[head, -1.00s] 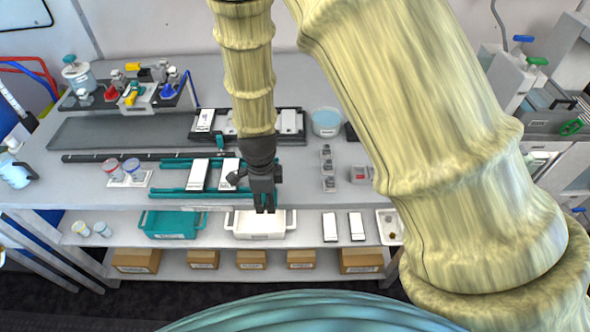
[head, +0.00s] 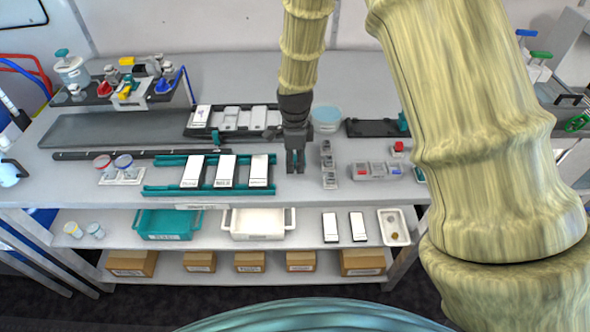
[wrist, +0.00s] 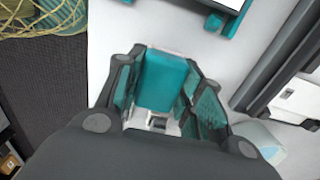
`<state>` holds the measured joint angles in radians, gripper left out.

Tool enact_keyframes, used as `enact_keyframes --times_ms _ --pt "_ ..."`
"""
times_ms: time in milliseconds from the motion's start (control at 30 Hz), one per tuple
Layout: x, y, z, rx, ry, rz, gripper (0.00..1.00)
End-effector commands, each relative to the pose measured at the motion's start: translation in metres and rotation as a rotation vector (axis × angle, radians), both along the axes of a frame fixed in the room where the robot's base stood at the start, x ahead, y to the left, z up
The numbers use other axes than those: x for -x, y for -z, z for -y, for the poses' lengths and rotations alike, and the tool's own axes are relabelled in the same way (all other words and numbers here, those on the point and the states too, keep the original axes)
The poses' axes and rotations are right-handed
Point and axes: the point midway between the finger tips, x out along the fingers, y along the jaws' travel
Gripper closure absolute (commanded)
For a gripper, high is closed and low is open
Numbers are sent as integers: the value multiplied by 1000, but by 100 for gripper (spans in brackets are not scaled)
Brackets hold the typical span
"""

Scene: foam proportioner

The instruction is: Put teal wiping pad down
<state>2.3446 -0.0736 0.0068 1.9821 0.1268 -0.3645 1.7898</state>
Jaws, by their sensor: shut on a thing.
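My gripper (head: 295,168) is in the head view, pointing down over the front part of the grey counter (head: 110,200). It is just right of the teal rail rack and left of a column of small grey blocks. In the wrist view my gripper (wrist: 160,95) is shut on the teal wiping pad (wrist: 163,80), which sits between the two fingers. The pad is mostly hidden by the fingers in the head view. I cannot tell whether it touches the counter.
The teal rack (head: 210,189) with white-topped units stands left of my gripper. Small grey blocks (head: 328,163) stand close on its right. A pale blue bowl (head: 326,119) and black tray (head: 375,128) are behind. A white bin (head: 256,224) is on the shelf below.

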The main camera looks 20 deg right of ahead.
Motion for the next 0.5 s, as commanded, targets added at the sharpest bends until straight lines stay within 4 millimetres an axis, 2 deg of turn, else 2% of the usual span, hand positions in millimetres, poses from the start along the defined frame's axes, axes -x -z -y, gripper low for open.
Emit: enact_keyframes --times_ms 400,500 --pt "0 34 0 -1 0 -1 100" --pt "0 36 0 0 -1 0 100"
